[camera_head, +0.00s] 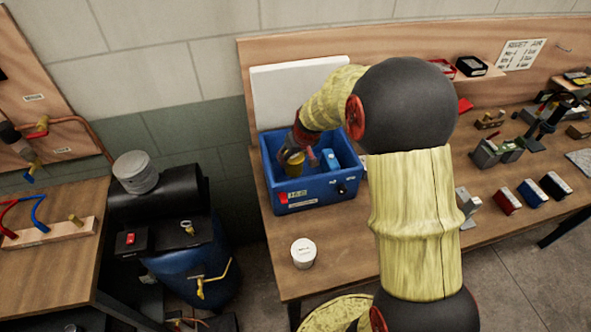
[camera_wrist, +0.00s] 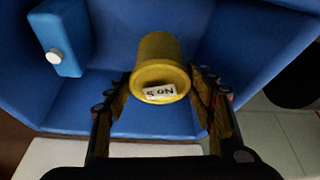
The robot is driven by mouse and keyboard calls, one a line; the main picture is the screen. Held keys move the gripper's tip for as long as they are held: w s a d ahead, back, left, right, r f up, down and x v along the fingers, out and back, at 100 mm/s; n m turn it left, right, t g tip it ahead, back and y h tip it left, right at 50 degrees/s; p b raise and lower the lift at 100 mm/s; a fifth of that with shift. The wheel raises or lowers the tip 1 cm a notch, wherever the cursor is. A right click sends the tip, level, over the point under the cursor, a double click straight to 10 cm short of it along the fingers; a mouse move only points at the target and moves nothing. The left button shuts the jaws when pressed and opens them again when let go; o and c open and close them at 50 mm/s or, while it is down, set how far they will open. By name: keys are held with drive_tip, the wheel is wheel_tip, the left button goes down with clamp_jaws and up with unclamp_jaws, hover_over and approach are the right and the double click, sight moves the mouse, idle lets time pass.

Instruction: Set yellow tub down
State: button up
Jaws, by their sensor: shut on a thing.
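The yellow tub (camera_wrist: 160,62) is between the two fingers of my gripper (camera_wrist: 160,92) in the wrist view, with a white label on the end facing the camera. My gripper is shut on it. In the head view the yellow tub (camera_head: 292,163) shows inside the blue bin (camera_head: 317,195), near its left side, with my gripper (camera_head: 299,150) at it. Blue walls and floor of the bin surround the tub in the wrist view. I cannot tell whether the tub touches the bin floor.
A light blue box (camera_head: 330,159) with a white knob stands inside the bin, apart from the tub. A white tub (camera_head: 303,253) stands on the wooden bench (camera_head: 345,265) in front. A white board (camera_head: 290,90) leans behind the bin. Tools and small boxes occupy the bench's right side.

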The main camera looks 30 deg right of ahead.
sight(294, 168)
drive_tip(key=shift+f+b, duration=0.45)
drive_tip(key=shift+f, duration=2)
drive_tip(key=shift+f, duration=0.2)
drive_tip(key=o, duration=1.5)
drive_tip(key=shift+c, duration=0.2)
